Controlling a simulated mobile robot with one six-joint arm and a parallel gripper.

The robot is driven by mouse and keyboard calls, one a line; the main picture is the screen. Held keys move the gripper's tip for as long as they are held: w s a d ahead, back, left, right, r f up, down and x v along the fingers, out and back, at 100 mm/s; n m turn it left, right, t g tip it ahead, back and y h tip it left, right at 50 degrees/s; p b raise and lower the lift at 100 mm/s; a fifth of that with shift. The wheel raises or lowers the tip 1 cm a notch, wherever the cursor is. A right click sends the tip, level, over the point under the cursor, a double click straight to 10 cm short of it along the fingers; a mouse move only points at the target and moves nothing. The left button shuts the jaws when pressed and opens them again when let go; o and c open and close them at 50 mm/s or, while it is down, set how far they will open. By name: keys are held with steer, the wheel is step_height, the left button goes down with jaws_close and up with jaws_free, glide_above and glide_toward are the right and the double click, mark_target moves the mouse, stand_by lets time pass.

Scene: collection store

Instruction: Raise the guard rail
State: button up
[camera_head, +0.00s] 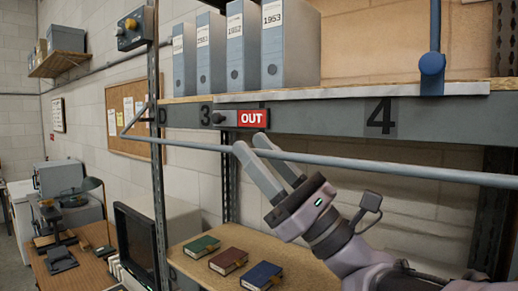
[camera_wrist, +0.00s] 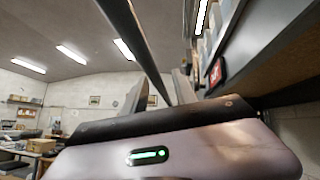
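The guard rail (camera_head: 400,170) is a long thin blue-grey bar running across the front of the shelving, below the shelf edge, dropping slightly to the right. My gripper (camera_head: 252,145) is at the rail, left of the middle, with its two fingers pointing up and left and their tips just above the bar. In the wrist view the rail (camera_wrist: 142,38) runs down between my two fingers (camera_wrist: 157,88). The fingers look apart, with a gap between the left finger and the bar. I cannot tell whether the right finger touches it.
The shelf beam (camera_head: 310,118) carries a red OUT sign (camera_head: 252,118) close above my fingertips. Grey binders (camera_head: 290,45) stand on the shelf. A blue post with a knob (camera_head: 432,65) hangs at right. Three books (camera_head: 228,261) lie on the lower board.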

jaws_close()
stand_by(1.4)
